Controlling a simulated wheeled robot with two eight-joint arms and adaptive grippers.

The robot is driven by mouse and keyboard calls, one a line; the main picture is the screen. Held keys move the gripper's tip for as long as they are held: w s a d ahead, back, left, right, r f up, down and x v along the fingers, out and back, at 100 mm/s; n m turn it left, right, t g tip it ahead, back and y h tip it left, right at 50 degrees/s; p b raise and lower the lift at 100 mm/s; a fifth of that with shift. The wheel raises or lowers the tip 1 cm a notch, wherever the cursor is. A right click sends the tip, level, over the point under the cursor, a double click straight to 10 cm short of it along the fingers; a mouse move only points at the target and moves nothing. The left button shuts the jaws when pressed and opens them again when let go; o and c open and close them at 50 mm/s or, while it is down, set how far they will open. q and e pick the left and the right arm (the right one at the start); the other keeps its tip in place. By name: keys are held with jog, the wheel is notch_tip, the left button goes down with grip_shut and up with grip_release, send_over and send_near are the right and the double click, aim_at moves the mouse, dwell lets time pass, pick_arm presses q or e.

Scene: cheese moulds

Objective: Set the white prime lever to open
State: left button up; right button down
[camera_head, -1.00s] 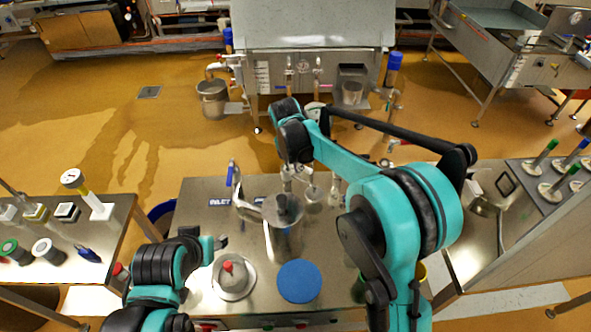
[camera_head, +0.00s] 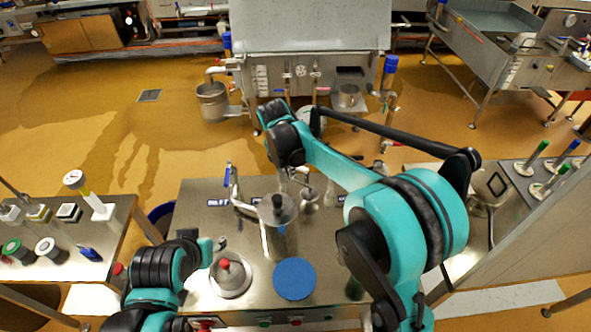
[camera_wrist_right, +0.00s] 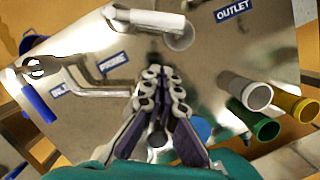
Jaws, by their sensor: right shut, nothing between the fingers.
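In the right wrist view the white lever (camera_wrist_right: 150,20) lies crosswise near the top, beside the PRIME label (camera_wrist_right: 113,63). I cannot tell its setting. My right gripper (camera_wrist_right: 164,78) is shut and empty, with its fingertips below the lever in the picture and apart from it. In the head view the right gripper (camera_head: 287,186) is over the far part of the steel table, next to a steel cylinder, and the white lever cannot be made out. My left gripper (camera_head: 219,243) is near the table's left side, too small to judge.
A blue-handled lever (camera_wrist_right: 38,104) on a bent pipe stands by the INLET label. The OUTLET label (camera_wrist_right: 233,10) is at upper right. A steel cylinder (camera_head: 280,235), a domed lid with a red knob (camera_head: 230,278) and a blue disc (camera_head: 294,279) occupy the table's near half.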

jog(key=w+p+v, duration=0.1)
jog(key=p+v, duration=0.1)
jog(key=v, duration=0.4)
notch_tip(320, 180, down, 11)
jog(key=n+b, duration=0.1)
jog(key=b, duration=0.1)
pick_arm(q)
jog(key=shift+w+a+r, duration=0.15)
jog(key=shift+w+r, duration=0.05)
jog(key=shift+w, duration=0.1)
pick_arm(e)
jog(key=w, duration=0.1)
jog(key=w+d, duration=0.1)
jog(key=w+d+r, duration=0.1)
jog(key=w, duration=0.1)
jog(key=shift+w+d, duration=0.1)
jog(key=shift+d, duration=0.15)
pick_arm(q)
jog(key=shift+r, duration=0.1)
pick_arm(e)
jog(key=shift+w+d, duration=0.2)
jog(key=shift+d, duration=0.2)
jog(key=shift+a, duration=0.1)
